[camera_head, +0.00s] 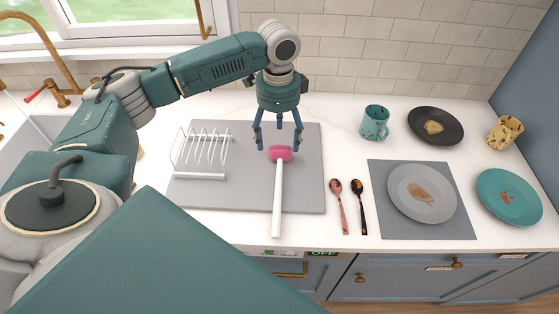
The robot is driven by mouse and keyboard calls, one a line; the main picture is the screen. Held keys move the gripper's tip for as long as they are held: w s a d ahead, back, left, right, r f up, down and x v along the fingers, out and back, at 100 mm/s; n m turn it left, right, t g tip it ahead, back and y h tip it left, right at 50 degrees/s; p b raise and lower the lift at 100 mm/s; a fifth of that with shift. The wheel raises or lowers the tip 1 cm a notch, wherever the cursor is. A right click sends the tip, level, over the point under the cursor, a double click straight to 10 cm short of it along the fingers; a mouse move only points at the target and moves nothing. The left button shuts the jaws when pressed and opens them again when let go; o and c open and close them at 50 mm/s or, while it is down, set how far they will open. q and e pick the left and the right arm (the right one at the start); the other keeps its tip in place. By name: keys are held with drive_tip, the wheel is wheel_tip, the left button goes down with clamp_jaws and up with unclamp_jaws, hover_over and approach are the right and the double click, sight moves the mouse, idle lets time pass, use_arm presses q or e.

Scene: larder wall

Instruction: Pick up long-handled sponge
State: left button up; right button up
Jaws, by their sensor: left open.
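The long-handled sponge (278,190) lies on the grey mat (307,187). It has a pink head at the back and a white handle that points toward the counter's front edge and reaches past the mat. My left gripper (279,147) points down with its fingers spread, at the sponge's pink head. The fingers appear on either side of the head; I cannot tell whether they touch it. My right gripper is not in view.
A white dish rack (201,155) stands on the mat's left. Two spoons (340,205) (361,203), a grey plate (422,192) on a placemat (381,214), a teal plate (509,197), a black plate (435,126), a teal mug (375,123) and a yellow mug (505,132) are right. The sink (22,138) is left.

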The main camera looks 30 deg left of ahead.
sight(280, 150)
use_arm(q)
drive_tip(key=f, duration=0.1)
drive_tip(key=f+p, duration=0.1)
drive_tip(key=f, duration=0.1)
drive_tip(key=f+p, duration=0.1)
drive_tip(key=shift+w+d+f, duration=0.1)
drive_tip(key=shift+w+f, duration=0.15)
drive_tip(key=shift+f, duration=0.3)
drive_tip(key=c, duration=1.5)
drive_tip(key=shift+r, duration=0.15)
